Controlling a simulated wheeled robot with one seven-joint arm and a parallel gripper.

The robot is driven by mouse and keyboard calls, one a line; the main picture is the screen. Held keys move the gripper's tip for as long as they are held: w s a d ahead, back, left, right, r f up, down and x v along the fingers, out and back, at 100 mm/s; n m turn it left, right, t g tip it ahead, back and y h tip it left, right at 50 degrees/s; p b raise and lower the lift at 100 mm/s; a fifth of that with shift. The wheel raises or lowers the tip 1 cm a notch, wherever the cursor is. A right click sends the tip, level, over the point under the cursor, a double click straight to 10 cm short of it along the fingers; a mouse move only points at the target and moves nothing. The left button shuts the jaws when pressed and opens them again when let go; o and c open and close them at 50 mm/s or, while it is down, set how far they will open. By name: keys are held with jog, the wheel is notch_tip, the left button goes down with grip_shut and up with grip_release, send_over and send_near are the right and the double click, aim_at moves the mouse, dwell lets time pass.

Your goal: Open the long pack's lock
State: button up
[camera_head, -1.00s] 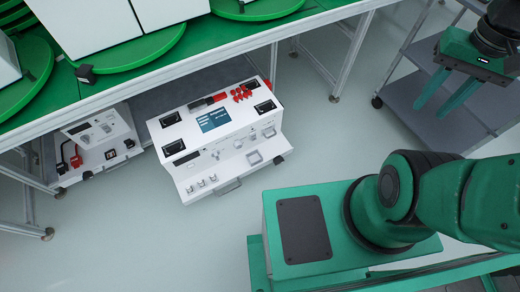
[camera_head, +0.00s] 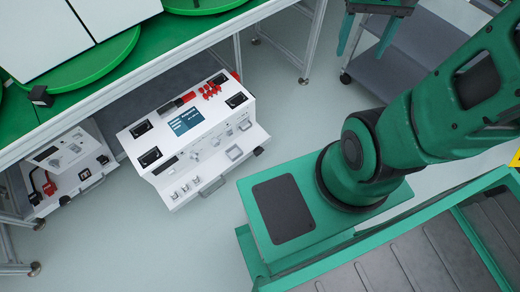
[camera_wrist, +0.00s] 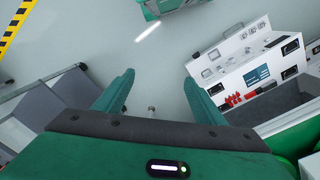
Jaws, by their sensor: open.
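A long white pack-like unit (camera_head: 165,165) stands low, partly under the table, with a dark screen, black square fittings, red pieces on top (camera_head: 210,90) and small levers and a handle along its front. I cannot tell which part is its lock. It also shows at the right of the wrist view (camera_wrist: 225,72). A smaller white unit (camera_head: 92,184) with red and black parts sits to its left. My gripper (camera_head: 367,32) is at the top of the head view, well away from the white units.
The table (camera_head: 215,42) with green discs and white boxes stands above the units. A grey shelf trolley (camera_head: 425,55) is at the upper right. A green-framed bed with grey slats (camera_head: 478,210) fills the lower right. Open floor lies in front of the long unit.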

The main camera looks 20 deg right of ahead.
jog(key=w+a+f+n, duration=0.2)
jog(key=w+f+n, duration=0.1)
jog(key=w+f, duration=1.1)
jog(key=w+a+f+n, duration=0.1)
jog(key=w+a+f, duration=0.1)
jog(key=w+f, duration=0.4)
jog(key=w+a+f+n, duration=0.1)
jog(key=w+a+f, duration=0.25)
jog(key=f, duration=0.35)
jog(key=n, duration=0.4)
send_near(259, 151)
notch_tip(259, 151, down, 8)
jog(key=shift+s+f, duration=0.1)
jog(key=shift+d, duration=0.1)
